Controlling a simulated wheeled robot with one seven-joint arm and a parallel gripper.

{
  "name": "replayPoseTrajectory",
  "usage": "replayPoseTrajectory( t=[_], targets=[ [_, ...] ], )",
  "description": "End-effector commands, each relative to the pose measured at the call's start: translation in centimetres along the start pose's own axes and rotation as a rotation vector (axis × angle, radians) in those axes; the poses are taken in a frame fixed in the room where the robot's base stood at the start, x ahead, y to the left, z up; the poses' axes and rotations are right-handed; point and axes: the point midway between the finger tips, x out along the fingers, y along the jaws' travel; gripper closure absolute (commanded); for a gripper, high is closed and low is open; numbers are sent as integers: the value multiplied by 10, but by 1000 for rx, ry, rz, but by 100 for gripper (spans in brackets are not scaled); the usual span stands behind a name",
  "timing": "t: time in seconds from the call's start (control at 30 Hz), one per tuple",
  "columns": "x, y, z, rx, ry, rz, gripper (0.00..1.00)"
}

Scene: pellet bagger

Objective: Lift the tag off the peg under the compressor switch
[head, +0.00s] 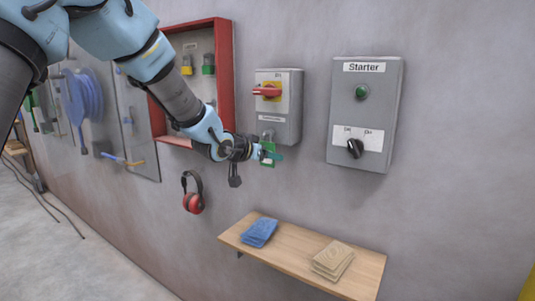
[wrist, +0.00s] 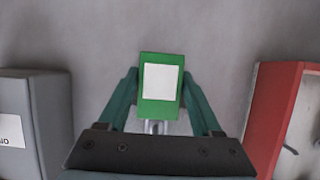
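The green tag (head: 268,160) with a white face hangs below the grey compressor switch box (head: 279,129), close to the wall. In the wrist view, the tag (wrist: 162,112) stands between my two teal fingers, white label facing the camera. My gripper (head: 271,154) has a fingertip against each side edge of the tag and appears shut on it; it also shows in the wrist view (wrist: 160,74). A silvery loop-like piece (wrist: 155,127) shows at the tag's end nearer my palm. The peg itself is hidden or too small to make out.
The red-framed cabinet (head: 227,76) is left of the switch box, near my forearm. The Starter box (head: 364,115) is to the right. Red ear muffs (head: 193,203) hang below left. A wooden shelf (head: 285,262) with blue cloths and tan boards juts out below.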

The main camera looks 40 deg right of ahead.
Motion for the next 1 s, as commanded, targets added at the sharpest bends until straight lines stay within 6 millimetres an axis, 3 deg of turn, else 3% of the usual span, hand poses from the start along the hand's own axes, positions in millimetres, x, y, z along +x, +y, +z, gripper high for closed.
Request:
replayPoseTrajectory(
  t=[0.07, 0.5, 1.0],
  targets=[
    [0, 0, 0, 0, 0, 0, 44],
    [0, 0, 0, 0, 0, 0, 94],
    [-5, -1, -3, 1, 2, -2, 94]
  ],
)
